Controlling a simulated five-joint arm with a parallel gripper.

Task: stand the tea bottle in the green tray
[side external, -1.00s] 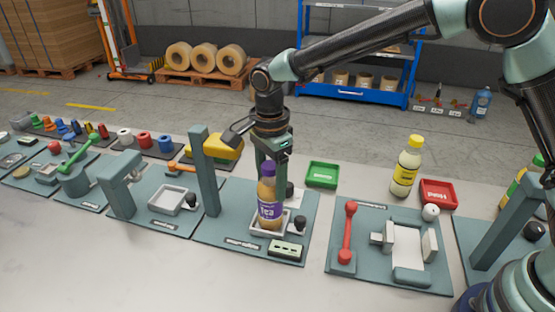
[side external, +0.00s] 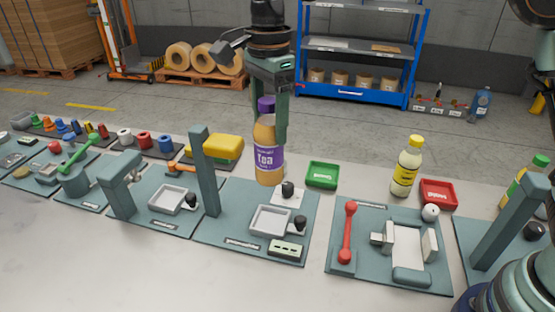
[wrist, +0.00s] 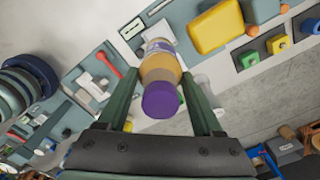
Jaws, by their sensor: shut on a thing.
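The tea bottle (side external: 268,152) has an amber body, a purple label and a purple cap. My gripper (side external: 268,112) is shut on it near the top and holds it upright in the air, above the white square holder (side external: 270,220) on the teal board. In the wrist view the bottle (wrist: 160,75) sits between the two fingers (wrist: 165,100), its purple cap toward the camera. The green tray (side external: 322,175) lies on the table to the right of the bottle and looks empty.
A yellow-capped bottle (side external: 407,168) and a red tray (side external: 438,194) stand right of the green tray. A tall teal post (side external: 205,172) rises left of the held bottle. A board with a red lever (side external: 348,232) is at the front right.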

